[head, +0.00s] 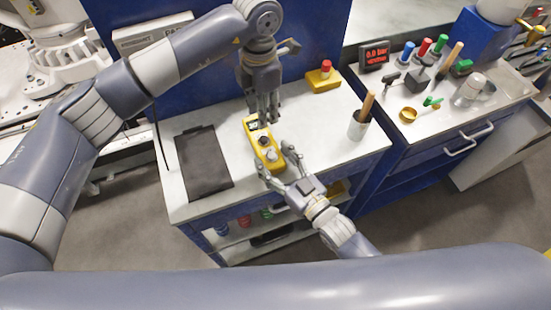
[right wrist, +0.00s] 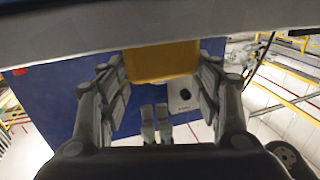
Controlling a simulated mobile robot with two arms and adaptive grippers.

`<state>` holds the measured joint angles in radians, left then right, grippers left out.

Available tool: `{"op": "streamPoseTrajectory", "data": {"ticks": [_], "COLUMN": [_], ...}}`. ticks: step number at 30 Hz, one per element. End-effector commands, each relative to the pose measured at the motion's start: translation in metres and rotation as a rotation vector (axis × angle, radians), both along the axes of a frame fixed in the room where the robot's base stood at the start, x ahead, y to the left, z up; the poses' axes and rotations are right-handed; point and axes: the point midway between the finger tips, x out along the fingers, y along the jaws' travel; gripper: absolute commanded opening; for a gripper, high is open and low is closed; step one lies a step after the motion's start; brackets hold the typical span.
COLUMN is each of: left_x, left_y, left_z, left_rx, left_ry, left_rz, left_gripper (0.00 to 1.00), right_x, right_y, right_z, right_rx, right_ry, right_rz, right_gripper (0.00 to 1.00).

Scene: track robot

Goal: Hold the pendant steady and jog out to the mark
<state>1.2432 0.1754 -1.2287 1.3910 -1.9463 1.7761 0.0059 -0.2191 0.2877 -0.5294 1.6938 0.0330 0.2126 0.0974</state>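The yellow pendant (head: 256,136) has dark round controls on its face and shows over the middle of the white bench. My right gripper (head: 277,166) has its fingers on either side of the pendant's lower end. In the right wrist view the yellow body (right wrist: 162,62) lies between those fingers, with little or no gap visible. My left gripper (head: 264,118) points down at the pendant's upper end, its fingers close together with nothing seen between them. Whether it touches the pendant I cannot tell. No mark can be made out.
A dark mat (head: 203,162) lies left on the bench (head: 310,125). A yellow box with a red button (head: 324,73) stands at the back, and a cup with a wooden handle (head: 359,125) at the right. A tool-covered cabinet and a red-lit display (head: 376,53) are further right.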

Motion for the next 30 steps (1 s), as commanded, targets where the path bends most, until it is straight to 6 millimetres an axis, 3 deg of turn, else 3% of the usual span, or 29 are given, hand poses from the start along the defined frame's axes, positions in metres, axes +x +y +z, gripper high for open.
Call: {"op": "streamPoseTrajectory", "data": {"ticks": [1,4,7,12,30], "left_x": [0.0,0.0,0.0,0.0,0.0], "left_y": [-0.0001,-0.0001,-0.0001,-0.0001,0.0], "left_z": [0.0,0.0,0.0,0.0,0.0], "left_rx": [0.0,0.0,0.0,0.0,0.0], "left_ry": [0.0,0.0,0.0,0.0,0.0], "left_rz": [0.0,0.0,0.0,0.0,0.0], "left_gripper": [0.33,0.33,0.33,0.0,0.0], "right_x": [-0.0001,-0.0002,-0.0002,-0.0002,-0.0002], "right_y": [0.0002,0.0001,0.0001,0.0001,0.0002], "right_z": [0.0,0.0,0.0,0.0,0.0001], "right_rx": [0.0,0.0,0.0,0.0,0.0], "right_ry": [0.0,0.0,0.0,0.0,0.0], "right_rz": [0.0,0.0,0.0,0.0,0.001], "right_gripper": [0.32,0.11,0.11,0.11,0.11]}}
